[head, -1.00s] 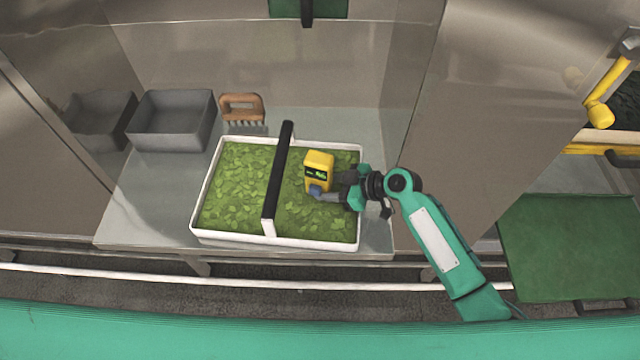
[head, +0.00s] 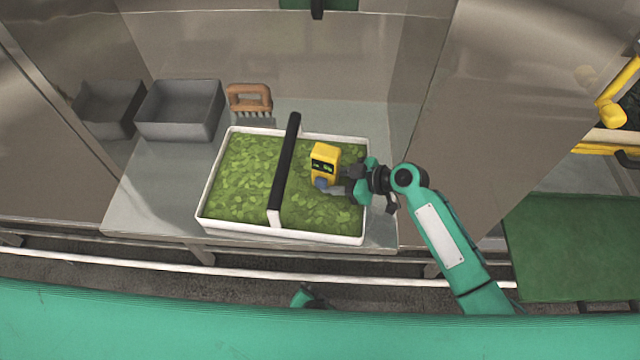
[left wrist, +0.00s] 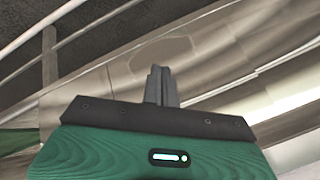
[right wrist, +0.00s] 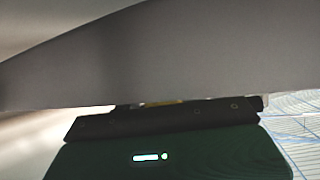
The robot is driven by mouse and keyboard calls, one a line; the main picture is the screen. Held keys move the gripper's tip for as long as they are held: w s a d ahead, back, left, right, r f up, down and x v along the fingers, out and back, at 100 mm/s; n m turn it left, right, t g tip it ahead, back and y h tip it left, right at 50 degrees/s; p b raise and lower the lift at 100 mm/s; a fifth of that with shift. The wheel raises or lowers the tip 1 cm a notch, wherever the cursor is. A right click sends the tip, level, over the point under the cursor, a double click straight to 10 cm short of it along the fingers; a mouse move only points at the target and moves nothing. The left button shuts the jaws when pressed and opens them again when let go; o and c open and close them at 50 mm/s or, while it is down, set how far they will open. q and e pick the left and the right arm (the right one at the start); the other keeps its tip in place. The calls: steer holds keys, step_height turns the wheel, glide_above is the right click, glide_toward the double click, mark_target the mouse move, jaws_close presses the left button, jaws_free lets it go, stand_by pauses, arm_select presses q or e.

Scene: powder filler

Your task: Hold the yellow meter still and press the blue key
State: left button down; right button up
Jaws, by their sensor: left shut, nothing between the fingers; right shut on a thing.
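The yellow meter (head: 324,153) with a small dark display stands over the green leafy fill of the white tray (head: 225,228). A small blue part (head: 321,183), seemingly the blue key, shows low on the meter's near side. My right gripper (head: 340,180) comes from the right and is shut on the meter. A strip of yellow (right wrist: 165,103) shows in the right wrist view, mostly hidden behind a grey surface. My left gripper is shut and empty in the left wrist view (left wrist: 161,86). In the head view only a green piece of my left arm shows at the bottom edge.
A black handle bar (head: 285,165) spans the tray left of the meter. A white rail (head: 130,263) runs along the front.

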arm_select(q)
step_height(320, 180, up, 9)
steer(key=w+d+n+t, duration=0.1)
steer(key=w+t, duration=0.1)
steer(key=w, duration=0.1)
steer(key=n+t+y, duration=0.2)
steer(key=n, duration=0.1)
glide_toward(303, 232)
steer(key=w+f, duration=0.2)
steer(key=f, duration=0.1)
steer(key=w+f, duration=0.1)
steer(key=shift+w+d+f, duration=0.15)
steer(key=shift+w+f, duration=0.15)
steer(key=shift+f, duration=0.1)
steer(key=w+a+r+n, duration=0.2)
steer(key=r+n, duration=0.1)
steer(key=shift+w+a+r+y, duration=0.1)
steer(key=shift+w+r+y, duration=0.1)
steer(key=shift+y, duration=0.2)
steer(key=shift+w+a+f+n, duration=0.2)
steer(key=shift+w+f+n, duration=0.1)
steer(key=shift+w+n, duration=0.1)
steer(key=shift+w+d, duration=0.45)
steer(key=shift+w, duration=0.95)
steer(key=shift+w+d, duration=0.45)
steer(key=shift+w, duration=0.95)
steer(key=shift+w+d, duration=0.4)
steer(key=shift+w, duration=1)
steer(key=shift+w+d, duration=0.1)
steer(key=shift+w, duration=0.3)
